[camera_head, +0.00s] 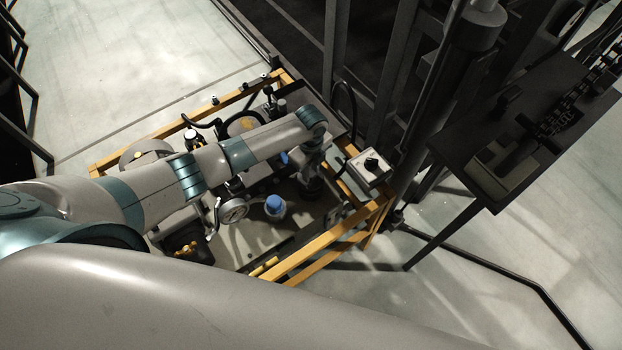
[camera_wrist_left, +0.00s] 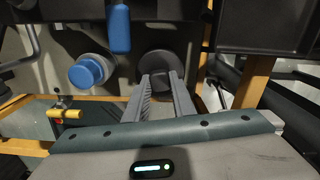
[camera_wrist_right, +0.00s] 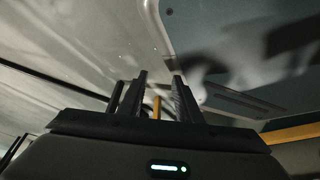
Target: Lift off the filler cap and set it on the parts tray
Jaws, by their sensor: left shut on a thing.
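My left gripper (camera_head: 312,175) reaches down into the yellow-framed car. It also shows in the left wrist view (camera_wrist_left: 162,78), its fingers closed on a round black cap (camera_wrist_left: 160,62), which I take to be the filler cap. In the head view the dark cap (camera_head: 311,191) shows under the gripper. I cannot tell whether it is seated or raised. My right gripper (camera_wrist_right: 161,80) shows only in its own wrist view, its fingers apart with nothing between them. I cannot pick out the parts tray with certainty; a dark flat surface (camera_head: 470,140) stands at the right.
A blue-topped cap (camera_head: 275,203) stands beside the left gripper. A pale box with a black knob (camera_head: 371,168) sits on the yellow frame (camera_head: 310,247). A dark post (camera_head: 440,100) stands between the car and the dark surface. Open floor (camera_head: 480,270) lies at lower right.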

